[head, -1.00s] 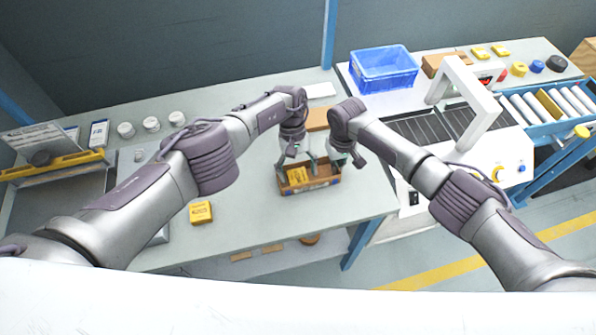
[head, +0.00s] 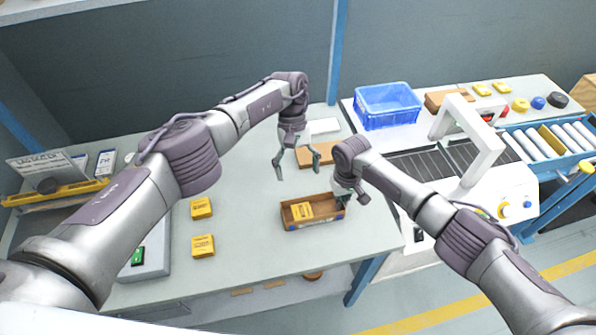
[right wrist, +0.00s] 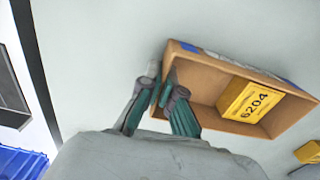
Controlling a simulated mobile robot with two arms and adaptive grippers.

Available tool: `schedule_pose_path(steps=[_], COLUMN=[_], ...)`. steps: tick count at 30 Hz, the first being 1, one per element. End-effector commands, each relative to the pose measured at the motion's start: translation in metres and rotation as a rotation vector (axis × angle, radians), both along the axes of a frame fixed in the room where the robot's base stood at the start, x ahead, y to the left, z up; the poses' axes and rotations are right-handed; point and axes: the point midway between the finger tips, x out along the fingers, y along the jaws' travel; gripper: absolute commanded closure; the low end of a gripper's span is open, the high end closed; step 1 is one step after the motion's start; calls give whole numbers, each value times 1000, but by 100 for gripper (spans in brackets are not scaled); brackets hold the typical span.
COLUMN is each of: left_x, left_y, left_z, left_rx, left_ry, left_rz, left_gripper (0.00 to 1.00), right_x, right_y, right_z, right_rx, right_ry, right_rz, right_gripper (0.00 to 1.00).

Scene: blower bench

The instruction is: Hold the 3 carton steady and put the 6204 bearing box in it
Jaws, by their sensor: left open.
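The open brown carton (head: 318,224) stands on the bench in front of me. The yellow 6204 bearing box (head: 302,211) lies inside it, towards the left in the head view. In the right wrist view the box (right wrist: 252,102) shows its 6204 label, inside the carton's walls (right wrist: 205,88). My right gripper (head: 345,196) is at the carton's right end. In the right wrist view its fingers (right wrist: 160,90) are closed over that end wall, one on each side. My left gripper (head: 298,172) is open and empty, above and behind the carton, apart from it.
Two yellow boxes (head: 202,208) (head: 203,246) lie on the bench left of the carton. A flat brown carton (head: 318,154) and a white item (head: 323,126) lie behind. A blue crate (head: 388,108) and a roller conveyor (head: 555,140) are at the right. Bench around the carton is clear.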

Motion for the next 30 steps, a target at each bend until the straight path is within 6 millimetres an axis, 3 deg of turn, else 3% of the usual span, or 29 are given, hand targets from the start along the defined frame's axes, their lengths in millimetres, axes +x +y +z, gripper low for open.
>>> schedule_pose_path(steps=[4, 10, 22, 30], left_x=[0, 0, 0, 0], left_y=[0, 0, 0, 0], left_z=[0, 0, 0, 0], left_rx=[0, 0, 0, 0], left_ry=[0, 0, 0, 0], left_rz=[0, 0, 0, 0], left_gripper=[15, 15, 15, 15], right_x=[0, 0, 1, 1], right_y=[1, 1, 0, 0], right_z=[0, 0, 7, 58], right_rx=[1, 1, 1, 2], right_ry=[0, 0, -1, -3], right_rz=[1, 1, 0, 1], right_gripper=[100, 65, 65, 65])
